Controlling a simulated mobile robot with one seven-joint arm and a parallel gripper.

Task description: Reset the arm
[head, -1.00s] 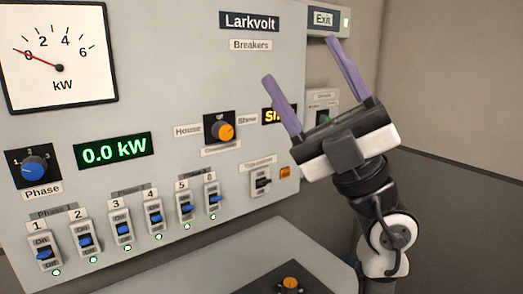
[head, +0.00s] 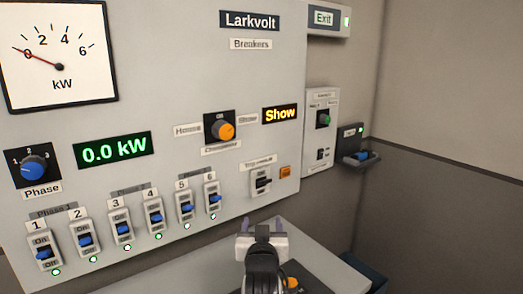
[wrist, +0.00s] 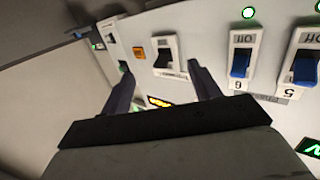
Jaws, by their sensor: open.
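My gripper (head: 262,226) is low in front of the panel in the head view, below the breaker row and over the lower desk. In the wrist view my gripper (wrist: 160,88) shows two purple fingers spread apart with nothing between them. Beyond the fingers, the wrist view shows a black-and-white toggle switch (wrist: 166,54) and an orange button (wrist: 139,53). The gripper appears apart from the panel. My forearm hides part of the desk.
A small box (head: 322,120) with a green knob is at right.

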